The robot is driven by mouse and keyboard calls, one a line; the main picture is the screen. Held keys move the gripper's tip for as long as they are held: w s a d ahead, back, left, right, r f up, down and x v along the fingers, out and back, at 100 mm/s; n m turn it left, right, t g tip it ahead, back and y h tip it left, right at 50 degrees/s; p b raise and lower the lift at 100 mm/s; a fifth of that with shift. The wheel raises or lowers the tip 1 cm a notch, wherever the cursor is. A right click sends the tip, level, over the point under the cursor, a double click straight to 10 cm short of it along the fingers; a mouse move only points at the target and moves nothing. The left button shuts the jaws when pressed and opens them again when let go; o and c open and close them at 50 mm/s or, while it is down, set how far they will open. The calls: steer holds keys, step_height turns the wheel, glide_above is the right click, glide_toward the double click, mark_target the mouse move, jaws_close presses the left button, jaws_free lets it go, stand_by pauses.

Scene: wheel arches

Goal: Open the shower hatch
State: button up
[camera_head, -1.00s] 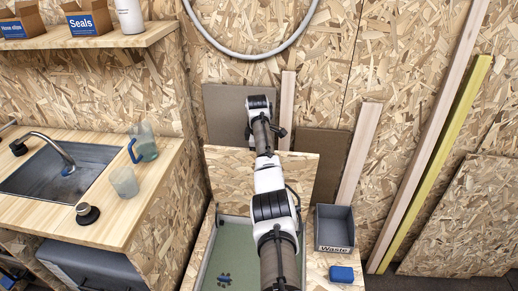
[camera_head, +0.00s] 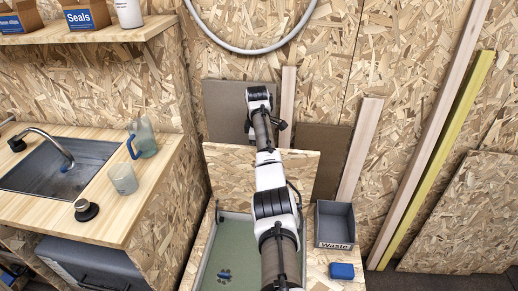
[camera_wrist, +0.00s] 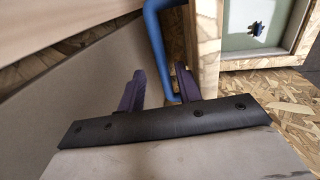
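The shower hatch (camera_head: 228,172) looks like an OSB panel standing raised at the back of a box. In front of it lies a green shower tray (camera_head: 238,245) with a dark blue drain; the tray also shows at the upper right of the wrist view (camera_wrist: 234,40). In the wrist view my gripper (camera_wrist: 160,82) has its two purple fingers apart. A bent blue bar (camera_wrist: 156,30) runs down beyond them, its lower end showing in the gap; I cannot tell whether they touch. My arm hides the hatch's middle, and the fingertips are hidden in the head view.
A grey waste bin (camera_head: 334,223) and a blue block (camera_head: 342,271) sit right of the tray. A counter with a sink (camera_head: 62,168), a jug (camera_head: 143,138) and a cup (camera_head: 123,179) stands at left. Boards (camera_head: 360,148) lean against the back wall.

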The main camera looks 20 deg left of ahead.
step_height(320, 180, up, 11)
steer(key=s+b, duration=0.2)
steer(key=shift+s+d, duration=0.15)
steer(key=shift+d, duration=0.2)
steer(key=shift+r, duration=0.1)
